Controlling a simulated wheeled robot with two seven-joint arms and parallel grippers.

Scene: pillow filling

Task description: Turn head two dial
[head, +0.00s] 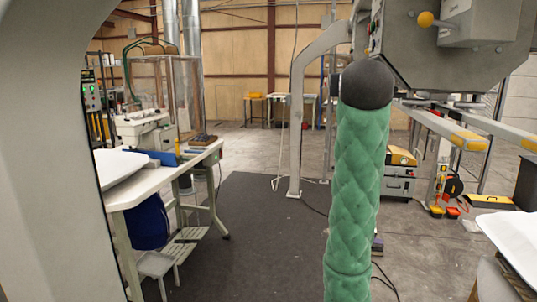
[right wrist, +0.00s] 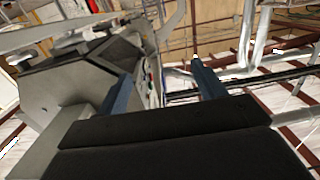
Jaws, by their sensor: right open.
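A grey machine head (head: 455,45) hangs at the upper right of the head view. It carries a yellow ball knob (head: 425,19) and a box with a small lever. Small coloured controls show along its left edge; I cannot make out which is the head two dial. In the right wrist view, the two blue fingers of my right gripper (right wrist: 163,88) stand wide apart with nothing between them. A grey angular housing (right wrist: 55,85) is beyond them to the left, with small coloured controls beside the left finger. My left gripper is not in view.
A green quilted column with a dark rounded top (head: 357,190) stands close in front, below the machine head. A white worktable (head: 160,178) with a sewing machine is at left. A white surface (head: 515,240) is at lower right. The dark floor mat (head: 250,235) between is clear.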

